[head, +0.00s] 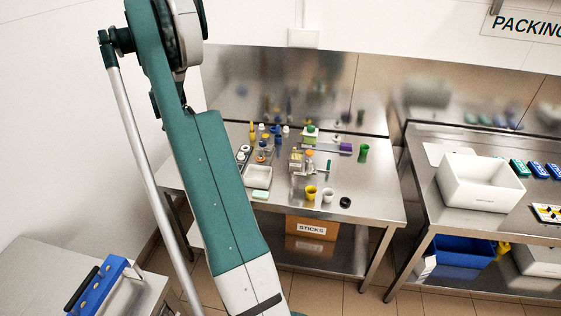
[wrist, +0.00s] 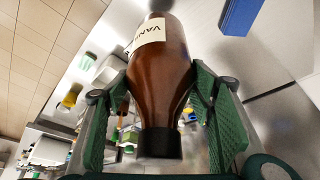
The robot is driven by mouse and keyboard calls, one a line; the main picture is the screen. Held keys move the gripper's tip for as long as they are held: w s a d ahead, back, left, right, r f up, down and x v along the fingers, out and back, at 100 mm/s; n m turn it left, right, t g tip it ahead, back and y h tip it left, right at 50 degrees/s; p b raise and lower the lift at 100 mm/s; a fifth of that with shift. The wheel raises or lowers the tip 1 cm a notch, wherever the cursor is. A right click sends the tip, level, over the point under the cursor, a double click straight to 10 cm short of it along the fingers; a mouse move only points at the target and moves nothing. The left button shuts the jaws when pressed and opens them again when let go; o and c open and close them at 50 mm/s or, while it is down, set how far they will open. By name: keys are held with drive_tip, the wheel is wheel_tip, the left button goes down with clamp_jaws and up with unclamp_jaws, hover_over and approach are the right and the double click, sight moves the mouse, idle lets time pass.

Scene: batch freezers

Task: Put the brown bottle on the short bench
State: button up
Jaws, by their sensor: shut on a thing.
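The brown bottle (wrist: 158,80) has a black cap and a pale label with dark letters, and fills the middle of the wrist view. My gripper (wrist: 162,92) is shut on it, with one green finger on each side near its shoulder. The cap end points toward the wrist. In the head view my arm hides the gripper, and the bottle is not visible. A small metal bench (head: 38,262) stands at the lower left; a wider metal bench (head: 372,188) stands in the middle. I cannot tell for sure which is the short bench.
The middle bench holds bottles, cups and a white tray (head: 258,178); its front right is fairly clear. A blue rack (head: 98,292) occupies part of the lower-left bench. The right bench carries a white bin (head: 478,188). A box labelled STICKS (head: 312,229) sits below the middle bench.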

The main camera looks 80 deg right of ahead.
drive_tip(key=shift+s+d, duration=0.25)
drive_tip(key=shift+s, duration=0.1)
drive_tip(key=shift+f, duration=0.1)
drive_tip(key=shift+f, duration=3.15)
drive_tip(key=shift+f, duration=1.9)
drive_tip(key=o, duration=1.4)
drive_tip(key=shift+o, duration=0.2)
drive_tip(key=shift+r, duration=0.2)
